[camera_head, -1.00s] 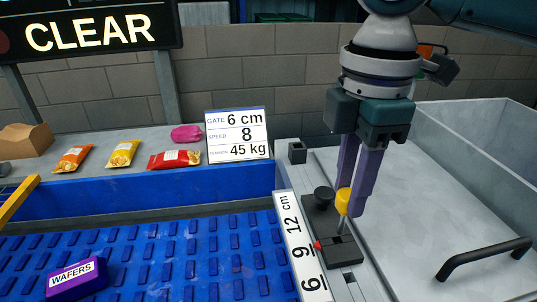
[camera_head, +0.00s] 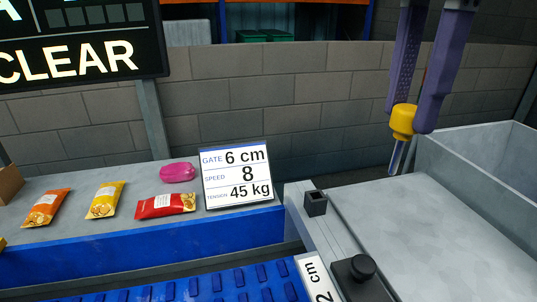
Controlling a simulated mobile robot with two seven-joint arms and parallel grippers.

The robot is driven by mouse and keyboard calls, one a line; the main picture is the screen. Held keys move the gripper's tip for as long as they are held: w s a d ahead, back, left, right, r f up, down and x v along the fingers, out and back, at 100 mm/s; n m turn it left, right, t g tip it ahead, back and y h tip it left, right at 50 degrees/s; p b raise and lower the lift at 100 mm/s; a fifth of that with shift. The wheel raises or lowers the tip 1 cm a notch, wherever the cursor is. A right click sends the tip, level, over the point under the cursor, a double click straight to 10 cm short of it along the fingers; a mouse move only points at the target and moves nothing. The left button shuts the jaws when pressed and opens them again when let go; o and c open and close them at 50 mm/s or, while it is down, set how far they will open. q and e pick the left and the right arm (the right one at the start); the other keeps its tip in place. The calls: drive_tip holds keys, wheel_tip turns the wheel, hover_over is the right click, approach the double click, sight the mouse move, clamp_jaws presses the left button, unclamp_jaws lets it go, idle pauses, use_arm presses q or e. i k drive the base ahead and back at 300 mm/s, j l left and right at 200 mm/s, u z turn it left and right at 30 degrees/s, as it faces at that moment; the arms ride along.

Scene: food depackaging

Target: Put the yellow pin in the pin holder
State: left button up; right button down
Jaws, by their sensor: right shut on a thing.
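The yellow pin (camera_head: 403,121) has a yellow knob and a grey metal shaft that points down. My right gripper (camera_head: 414,117) is shut on its knob, with purple fingers on either side. It holds the pin in the air above the grey metal surface. A small black square block with an opening in its top, likely the pin holder (camera_head: 316,203), stands on the rail to the left of and below the pin. The pin is apart from it. My left gripper is not in view.
A black base with a round knob (camera_head: 362,267) is at the bottom, by the scale strip (camera_head: 316,277). A sign card (camera_head: 236,177) stands left of the block. Several snack packets lie on the ledge (camera_head: 75,236). A grey bin (camera_head: 480,165) stands at right.

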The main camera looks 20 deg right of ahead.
sight(314, 210)
drive_tip(key=i+j+z, duration=0.85)
drive_tip(key=k+j, duration=0.05)
drive_tip(key=j, duration=0.05)
